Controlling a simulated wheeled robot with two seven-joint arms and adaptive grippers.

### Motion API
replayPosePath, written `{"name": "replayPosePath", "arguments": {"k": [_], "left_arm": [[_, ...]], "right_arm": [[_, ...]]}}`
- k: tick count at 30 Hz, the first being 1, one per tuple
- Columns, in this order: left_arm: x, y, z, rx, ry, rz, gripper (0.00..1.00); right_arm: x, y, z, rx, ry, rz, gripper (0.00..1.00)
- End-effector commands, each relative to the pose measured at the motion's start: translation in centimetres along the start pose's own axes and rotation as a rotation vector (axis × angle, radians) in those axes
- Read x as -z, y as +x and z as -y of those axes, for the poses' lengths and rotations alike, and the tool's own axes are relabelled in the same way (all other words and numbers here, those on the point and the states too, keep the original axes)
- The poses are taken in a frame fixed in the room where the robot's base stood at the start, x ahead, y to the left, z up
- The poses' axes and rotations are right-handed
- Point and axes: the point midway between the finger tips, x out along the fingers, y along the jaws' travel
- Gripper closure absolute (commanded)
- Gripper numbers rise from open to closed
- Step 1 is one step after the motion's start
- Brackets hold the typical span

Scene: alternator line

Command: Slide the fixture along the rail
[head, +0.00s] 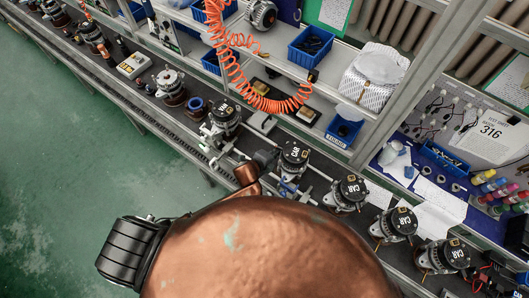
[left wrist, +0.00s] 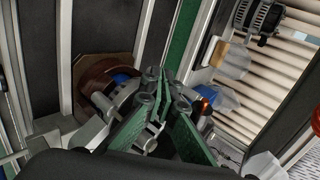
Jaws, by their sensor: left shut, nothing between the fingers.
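A metal rail (head: 258,140) runs along the dark conveyor bench in the head view. A light metal fixture (head: 212,134) sits at its upper left end, under an alternator marked CAR (head: 225,111). Another CAR alternator (head: 294,155) stands over pale metal parts further right along the rail. My left gripper (head: 266,160) is between these two alternators, low by the rail. In the left wrist view its green-padded fingers (left wrist: 160,78) are closed together and empty, beside metal parts with a brown disc (left wrist: 95,80). I cannot tell whether they touch the fixture. My right gripper is not in view.
More CAR alternators (head: 349,193) stand in a row to the right. Alternator parts (head: 171,84) line the bench to the upper left. An orange coiled hose (head: 235,75) hangs behind the bench near blue bins (head: 308,46). Green floor (head: 60,180) is clear in front.

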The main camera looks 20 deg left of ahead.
Motion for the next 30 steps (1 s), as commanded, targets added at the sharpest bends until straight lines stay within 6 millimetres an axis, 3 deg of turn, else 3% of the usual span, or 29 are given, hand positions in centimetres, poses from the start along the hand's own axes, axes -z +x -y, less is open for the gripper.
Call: {"name": "replayPosePath", "arguments": {"k": [1, 18, 30], "left_arm": [[1.1, 0.0, 0.1, 0.003, -0.002, -0.010, 1.00], [6.0, -0.1, 0.1, 0.003, -0.002, -0.011, 1.00], [3.7, -0.1, 0.1, 0.001, 0.001, -0.002, 1.00]], "right_arm": [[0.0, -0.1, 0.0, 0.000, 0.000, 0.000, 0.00], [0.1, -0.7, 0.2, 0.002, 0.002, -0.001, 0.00], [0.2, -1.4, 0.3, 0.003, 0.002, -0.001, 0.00]]}}
